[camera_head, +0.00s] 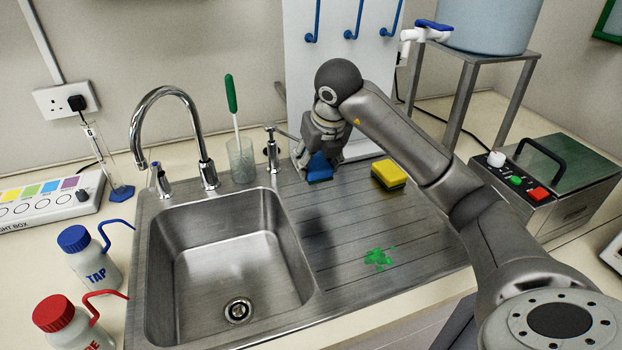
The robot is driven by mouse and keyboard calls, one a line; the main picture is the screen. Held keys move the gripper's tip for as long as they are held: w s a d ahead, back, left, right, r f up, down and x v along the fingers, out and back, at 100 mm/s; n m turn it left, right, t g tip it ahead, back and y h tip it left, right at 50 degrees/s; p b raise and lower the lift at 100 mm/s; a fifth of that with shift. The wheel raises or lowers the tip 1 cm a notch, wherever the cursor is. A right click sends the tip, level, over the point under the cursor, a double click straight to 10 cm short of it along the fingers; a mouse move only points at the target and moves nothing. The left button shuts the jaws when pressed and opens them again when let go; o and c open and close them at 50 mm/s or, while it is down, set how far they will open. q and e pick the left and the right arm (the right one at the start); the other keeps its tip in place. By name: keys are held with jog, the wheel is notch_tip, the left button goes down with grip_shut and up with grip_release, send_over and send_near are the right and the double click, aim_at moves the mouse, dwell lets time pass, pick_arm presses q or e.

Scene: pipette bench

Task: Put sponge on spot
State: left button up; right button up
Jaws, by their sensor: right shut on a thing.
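My right gripper (312,168) reaches in from the right over the back of the steel draining board. It is shut on a blue sponge-like block (320,167), partly hidden by the fingers. I cannot tell whether the block touches the board. A yellow sponge (388,177) with a darker underside lies on the board to the right of the gripper. A green spot (378,258) of splattered liquid is on the board, nearer the front, with nothing on it. My left gripper is not in view.
The sink basin (190,268) opens left of the draining board (345,225). A tap (206,172), a beaker with a green-handled brush (240,160) and a small lever tap (272,150) stand behind it. A grey box (545,185) stands right. The board around the spot is clear.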

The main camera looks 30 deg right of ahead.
jog(key=w+f, duration=0.1)
jog(key=w+d+f, duration=0.1)
jog(key=f, duration=0.1)
jog(key=w+f, duration=0.2)
jog(key=shift+d+f+p, duration=0.1)
jog(key=shift+d+p, duration=0.15)
jog(key=shift+p, duration=0.1)
jog(key=x, duration=0.2)
jog(key=p+x, duration=0.1)
jog(key=shift+s+f, duration=0.15)
jog(key=shift+s, duration=0.1)
jog(key=shift+f, duration=0.5)
jog(key=o, duration=0.8)
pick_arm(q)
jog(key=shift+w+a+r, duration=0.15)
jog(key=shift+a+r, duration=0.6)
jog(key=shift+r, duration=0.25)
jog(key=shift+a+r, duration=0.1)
pick_arm(e)
jog(key=shift+r, duration=0.1)
